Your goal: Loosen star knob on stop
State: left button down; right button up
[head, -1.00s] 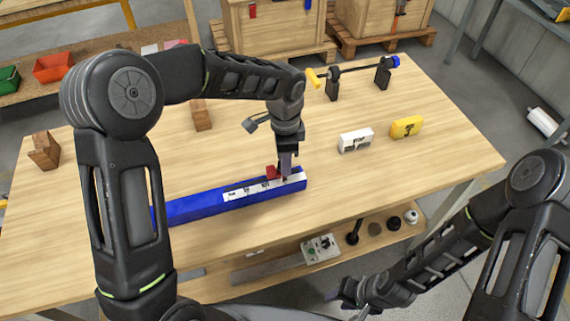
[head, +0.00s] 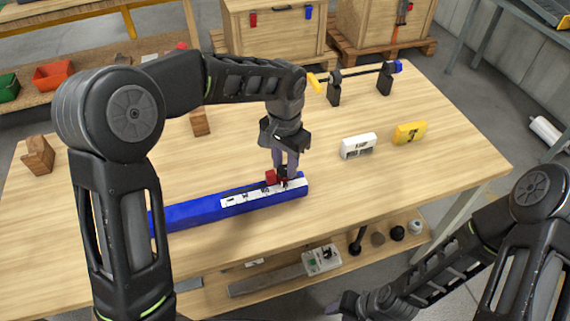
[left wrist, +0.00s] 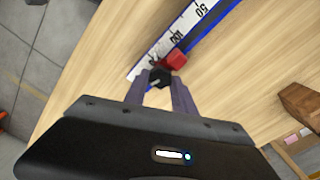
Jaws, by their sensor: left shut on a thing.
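The blue rail (head: 185,214) with a white printed scale (head: 236,200) lies along the table's front. A red stop (head: 270,177) sits on the rail near its right end, and it also shows in the left wrist view (left wrist: 175,59). A black star knob (left wrist: 159,77) is beside the red stop, between the fingertips of my left gripper (left wrist: 157,84). My left gripper (head: 287,174) points down over the rail and is shut on the knob. In the head view the fingers partly hide the knob. My right gripper (head: 340,306) is low at the bottom, off the table; its jaws are unclear.
A white block (head: 357,146) and a yellow block (head: 410,132) stand to the right. A rod on black stands (head: 334,92) with a yellow handle is behind. Wooden blocks (head: 38,156) stand at left. The table's middle is clear.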

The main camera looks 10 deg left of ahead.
aim_at(284, 168)
pick_arm(q)
jog(key=shift+s+f, duration=0.1)
jog(key=shift+s, duration=0.05)
jog(key=c, duration=1)
grip_release()
jog(key=shift+c, duration=0.2)
jog(key=shift+r, duration=0.2)
jog(key=shift+r+b, duration=0.35)
jog(key=shift+r, duration=3.45)
